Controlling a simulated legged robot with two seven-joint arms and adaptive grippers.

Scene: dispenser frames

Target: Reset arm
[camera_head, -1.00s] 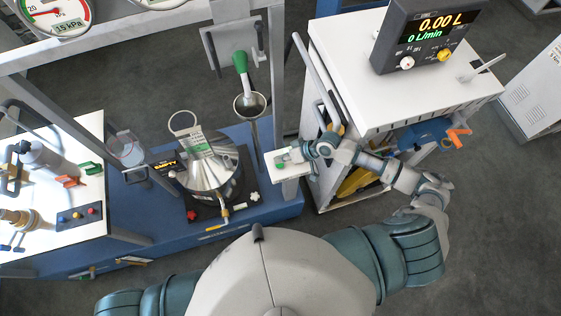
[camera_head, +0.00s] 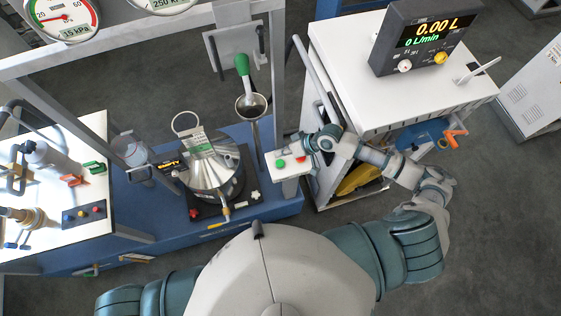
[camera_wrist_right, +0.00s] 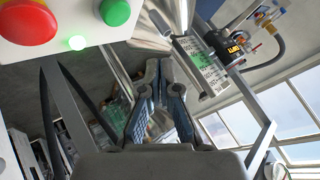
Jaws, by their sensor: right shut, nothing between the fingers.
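My right gripper (camera_head: 302,145) is shut and empty, just beside and slightly above the white button box (camera_head: 290,172). The box carries a green button (camera_head: 281,163) and a red button (camera_head: 298,157), both uncovered. In the right wrist view the closed fingers (camera_wrist_right: 162,85) hold nothing. There the red button (camera_wrist_right: 27,22) and green button (camera_wrist_right: 115,11) are at the upper left, apart from the fingers, and a small green lamp (camera_wrist_right: 76,42) is lit. My left gripper is out of view; only part of that arm shows.
A steel vessel (camera_head: 213,172) stands on the blue base (camera_head: 270,207) left of the box. A funnel (camera_head: 251,107) and a grey post are behind the box. A white cabinet (camera_head: 345,50) with a display reading 0.00 L (camera_head: 437,30) stands close to my right arm.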

